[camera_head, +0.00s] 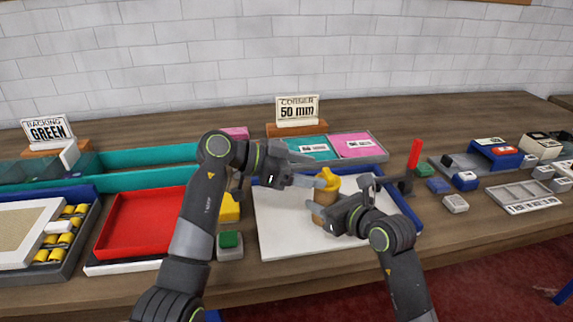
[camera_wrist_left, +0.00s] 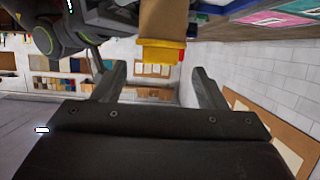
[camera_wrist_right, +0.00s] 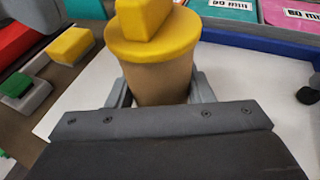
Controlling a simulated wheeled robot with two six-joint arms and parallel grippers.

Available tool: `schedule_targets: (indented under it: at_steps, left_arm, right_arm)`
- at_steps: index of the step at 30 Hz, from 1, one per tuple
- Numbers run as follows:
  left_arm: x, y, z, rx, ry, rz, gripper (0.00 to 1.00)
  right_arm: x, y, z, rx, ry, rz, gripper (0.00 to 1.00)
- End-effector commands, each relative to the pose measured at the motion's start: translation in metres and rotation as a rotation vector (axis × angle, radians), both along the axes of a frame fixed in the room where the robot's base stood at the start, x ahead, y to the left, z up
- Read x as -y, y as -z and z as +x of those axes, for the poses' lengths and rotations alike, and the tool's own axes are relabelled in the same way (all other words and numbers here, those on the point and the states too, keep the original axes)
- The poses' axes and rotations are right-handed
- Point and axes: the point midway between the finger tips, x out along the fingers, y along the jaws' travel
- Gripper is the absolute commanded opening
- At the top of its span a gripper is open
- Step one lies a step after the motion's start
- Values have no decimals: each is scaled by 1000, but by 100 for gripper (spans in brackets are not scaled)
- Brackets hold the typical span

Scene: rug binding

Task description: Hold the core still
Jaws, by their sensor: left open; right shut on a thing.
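The core is a tan cylinder (camera_head: 322,211) with a yellow cap and a yellow block on top. It stands upright on the white board (camera_head: 285,240). My right gripper (camera_head: 326,222) is shut on the core from the right, low on its tan body; the right wrist view shows the tan body (camera_wrist_right: 160,78) between the fingers. My left gripper (camera_head: 312,172) is open and empty near the yellow cap (camera_head: 327,179), on its left side. In the left wrist view, the cap (camera_wrist_left: 162,50) and tan body lie just beyond the open fingers (camera_wrist_left: 158,85).
A red tray (camera_head: 140,222) and a green-topped block (camera_head: 230,243) stand left of the board. A sign reading 50 mm (camera_head: 298,111) and a teal and pink card tray (camera_head: 335,148) stand behind. A red upright post (camera_head: 415,154) is at right.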

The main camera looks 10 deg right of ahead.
Motion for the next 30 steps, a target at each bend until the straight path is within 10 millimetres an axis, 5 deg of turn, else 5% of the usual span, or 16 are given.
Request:
schedule_targets:
  at_steps: [9, 21, 30]
  left_arm:
    - [41, 15, 1, 0, 0, 0, 65]
    - [48, 17, 2, 2, 0, 1, 65]
    - [47, 17, 2, 1, -1, 1, 26]
  right_arm:
    - [0, 0, 0, 0, 1, 0, 15]
    - [0, 0, 0, 0, 1, 0, 15]
    - [0, 0, 0, 0, 1, 0, 15]
